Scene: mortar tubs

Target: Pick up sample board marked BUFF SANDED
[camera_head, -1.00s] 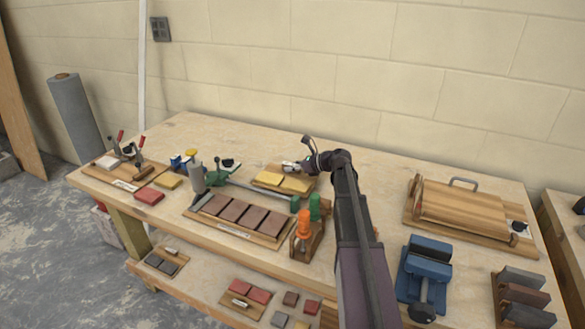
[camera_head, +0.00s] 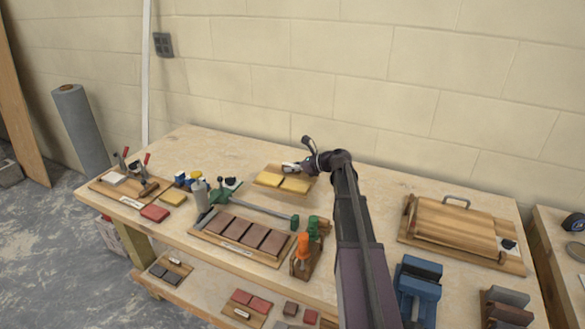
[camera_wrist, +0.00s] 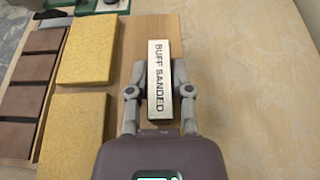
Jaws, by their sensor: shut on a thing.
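The sample board (camera_wrist: 150,27) is a wooden plate with two yellow, sanded-looking tiles (camera_wrist: 87,52) on its left half. A block with a white label reading BUFF SANDED (camera_wrist: 159,75) stands on its right side. My gripper (camera_wrist: 159,92) is shut on this block, one finger on each side. In the head view the same tiles (camera_head: 269,179) show at the back of the bench, with my gripper (camera_head: 292,167) at the board's far side. The board seems raised a little above the bench; the gap beneath it is not clearly seen.
A board of several brown tiles (camera_head: 243,237) lies in front on the bench (camera_head: 375,205). A green-ended rod (camera_head: 262,206) and an orange-handled tool (camera_head: 303,247) are close by. A wooden press-like board (camera_head: 455,222) is at right. Bench top right of the board is clear.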

